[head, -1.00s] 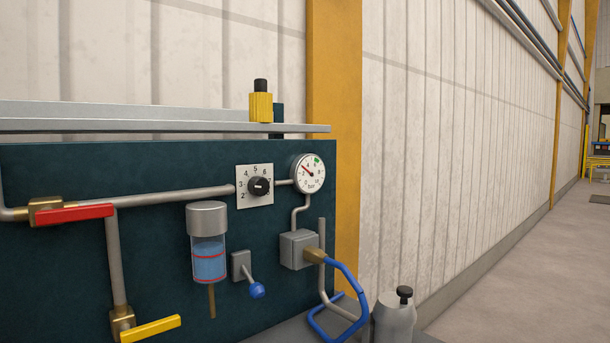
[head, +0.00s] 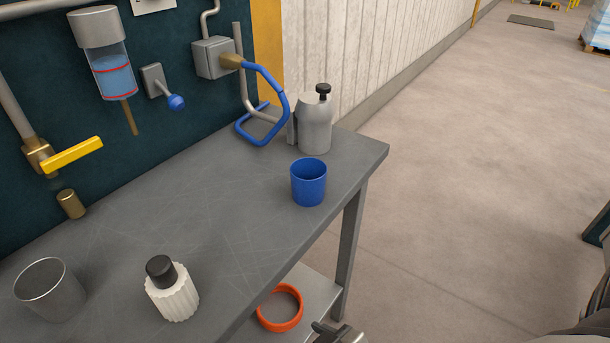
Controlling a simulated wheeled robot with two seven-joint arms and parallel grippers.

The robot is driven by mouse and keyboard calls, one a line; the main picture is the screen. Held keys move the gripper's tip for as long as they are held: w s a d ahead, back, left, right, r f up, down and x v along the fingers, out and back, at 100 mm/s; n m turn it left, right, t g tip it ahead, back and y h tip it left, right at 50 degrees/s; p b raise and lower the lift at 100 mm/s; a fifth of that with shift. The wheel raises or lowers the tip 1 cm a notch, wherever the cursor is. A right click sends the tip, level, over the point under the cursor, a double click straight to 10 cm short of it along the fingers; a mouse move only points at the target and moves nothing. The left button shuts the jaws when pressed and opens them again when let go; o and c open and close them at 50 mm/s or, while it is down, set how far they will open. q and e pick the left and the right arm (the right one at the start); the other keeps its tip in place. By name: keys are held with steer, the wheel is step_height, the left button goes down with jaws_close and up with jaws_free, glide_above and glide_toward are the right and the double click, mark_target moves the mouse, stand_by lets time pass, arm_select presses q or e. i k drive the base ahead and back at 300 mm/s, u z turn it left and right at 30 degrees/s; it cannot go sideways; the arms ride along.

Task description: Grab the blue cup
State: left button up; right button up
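The blue cup (head: 308,183) stands upright on the grey workbench (head: 215,215), near its right-hand edge and in front of a grey bottle. Its open rim faces up and nothing touches it.
The grey bottle with black knob (head: 315,125) and blue hose (head: 283,103) are behind the cup. A metal cup (head: 50,292) and white ribbed bottle (head: 172,295) stand nearer. An orange ring (head: 280,308) lies on the lower shelf.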

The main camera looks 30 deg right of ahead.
mark_target(308, 174)
steer(key=k, duration=1)
steer(key=z, duration=1.65)
steer(key=i, duration=0.85)
steer(key=u, duration=1.6)
